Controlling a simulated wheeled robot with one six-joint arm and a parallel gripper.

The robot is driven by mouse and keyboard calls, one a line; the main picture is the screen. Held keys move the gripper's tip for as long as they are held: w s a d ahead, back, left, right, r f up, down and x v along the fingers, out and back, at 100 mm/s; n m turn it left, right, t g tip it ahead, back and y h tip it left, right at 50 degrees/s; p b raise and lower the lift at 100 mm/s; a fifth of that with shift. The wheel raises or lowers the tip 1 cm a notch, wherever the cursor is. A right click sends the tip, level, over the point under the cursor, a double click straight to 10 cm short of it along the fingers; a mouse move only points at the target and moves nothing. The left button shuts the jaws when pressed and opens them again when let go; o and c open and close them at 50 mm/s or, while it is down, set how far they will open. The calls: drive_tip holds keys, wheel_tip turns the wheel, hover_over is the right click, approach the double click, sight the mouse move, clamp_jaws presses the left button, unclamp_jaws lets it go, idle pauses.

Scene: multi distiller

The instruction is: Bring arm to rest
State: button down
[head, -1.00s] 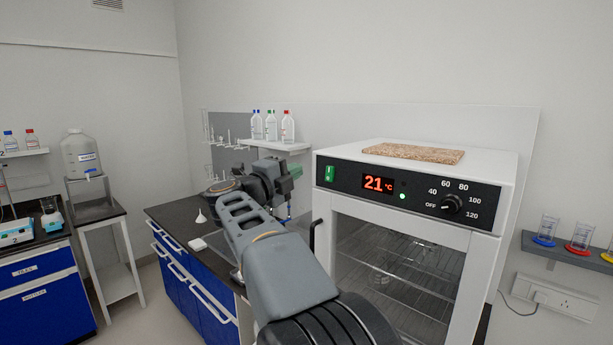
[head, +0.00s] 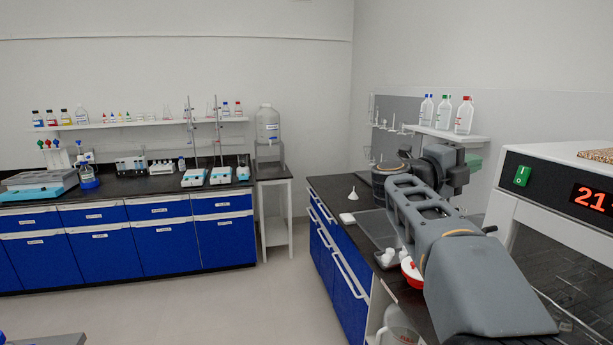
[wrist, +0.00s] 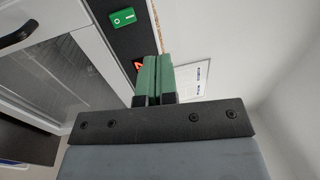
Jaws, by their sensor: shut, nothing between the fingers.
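My arm reaches up and away over the right-hand bench in the head view, in front of the white oven (head: 545,178). My gripper shows in the wrist view (wrist: 158,75), with its two green fingers together and nothing between them. In the head view the gripper is mostly hidden behind my wrist; only a bit of green shows there. In the wrist view the fingers point up past the edge of the oven front (wrist: 85,75), near its green switch (wrist: 123,17). I cannot tell how close they are to it.
A dark bench (head: 335,190) with blue drawers carries a small white funnel (head: 353,193). A wall shelf (head: 440,135) holds several capped bottles. A long blue bench (head: 140,240) stands at the back left. The floor (head: 240,300) between is clear.

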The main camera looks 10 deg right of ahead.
drive_tip(key=w+a+f+n+t+y, duration=0.3)
drive_tip(key=w+a+n+t+y, duration=0.2)
drive_tip(key=w+n+t, duration=0.65)
drive_tip(key=s+a+f+n+t+y, duration=0.1)
drive_tip(key=a+f+n+t+y, duration=0.1)
drive_tip(key=a+f+n+y, duration=1.1)
drive_tip(key=s+a+f+n+g, duration=0.2)
drive_tip(key=s+f, duration=0.3)
drive_tip(key=s, duration=0.3)
drive_tip(key=s+a+f+n+g+y, duration=0.1)
drive_tip(key=s+a+f+n+g, duration=0.1)
drive_tip(key=s+f+n+g, duration=0.3)
drive_tip(key=s+a+f+n+g, duration=0.2)
drive_tip(key=s+f, duration=0.4)
drive_tip(key=s, duration=0.4)
drive_tip(key=shift+s+a+f+n+g+y, duration=0.3)
drive_tip(key=shift+f+n+g+y, duration=0.1)
drive_tip(key=shift+n+g, duration=0.45)
